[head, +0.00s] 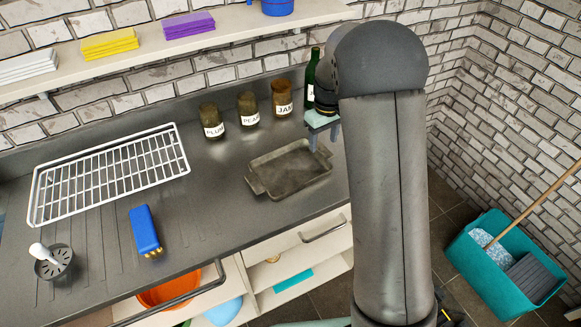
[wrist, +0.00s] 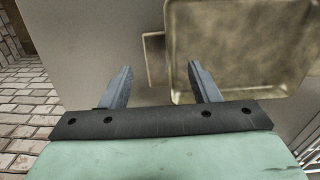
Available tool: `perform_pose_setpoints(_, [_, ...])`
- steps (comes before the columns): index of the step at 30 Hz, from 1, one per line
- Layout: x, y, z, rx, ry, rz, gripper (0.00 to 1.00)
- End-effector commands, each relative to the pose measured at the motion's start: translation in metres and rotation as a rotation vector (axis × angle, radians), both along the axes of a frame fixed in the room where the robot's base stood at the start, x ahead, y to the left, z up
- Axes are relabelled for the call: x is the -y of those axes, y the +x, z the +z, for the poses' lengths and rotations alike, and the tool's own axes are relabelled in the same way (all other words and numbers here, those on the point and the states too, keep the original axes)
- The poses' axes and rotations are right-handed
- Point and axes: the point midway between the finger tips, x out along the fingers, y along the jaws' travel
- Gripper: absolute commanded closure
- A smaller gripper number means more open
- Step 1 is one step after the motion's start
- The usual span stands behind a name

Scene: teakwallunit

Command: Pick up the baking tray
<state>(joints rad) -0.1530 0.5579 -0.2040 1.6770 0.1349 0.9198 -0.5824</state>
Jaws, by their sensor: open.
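The baking tray (head: 290,170) is a shallow, worn metal tray with a handle at each end, lying on the dark counter in the head view. It also fills the upper right of the wrist view (wrist: 235,45), with one handle (wrist: 155,58) showing on its left side. My gripper (head: 324,138) is above the counter by the tray's right end. In the wrist view my gripper (wrist: 160,82) is open and empty, its fingers spread below the tray's handle. The tray's far right corner in the head view is close to my fingers.
Several labelled jars (head: 248,110) and a green bottle (head: 313,75) stand behind the tray. A white wire rack (head: 110,172), a blue packet (head: 145,230) and a grey cup (head: 54,263) occupy the left counter. A shelf (head: 180,50) runs above.

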Motion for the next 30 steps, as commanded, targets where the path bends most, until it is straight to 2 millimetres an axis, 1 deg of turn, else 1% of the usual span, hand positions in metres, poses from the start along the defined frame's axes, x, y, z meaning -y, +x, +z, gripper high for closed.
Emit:
perform_pose_setpoints(3, [0.001,0.001,-0.018,-0.005,-0.001,-0.001,0.44])
perform_pose_setpoints(6, [0.001,0.002,-0.029,-0.002,0.0,0.0,0.44])
perform_pose_setpoints(9, [0.001,0.002,-0.034,-0.001,0.0,0.0,0.44])
perform_pose_setpoints(15, [0.001,0.002,-0.035,0.0,0.001,0.0,0.44])
perform_pose_setpoints(17, [0.001,0.002,-0.034,0.0,0.001,0.0,0.61])
perform_pose_setpoints(18, [0.001,0.002,-0.034,0.0,0.001,0.0,0.72])
perform_pose_setpoints(20, [0.001,0.002,-0.034,0.0,0.001,0.0,0.89])
perform_pose_setpoints(21, [0.001,0.002,-0.034,0.0,0.001,0.0,1.0])
perform_pose_setpoints(30, [0.001,0.002,-0.033,0.001,0.0,0.0,1.0])
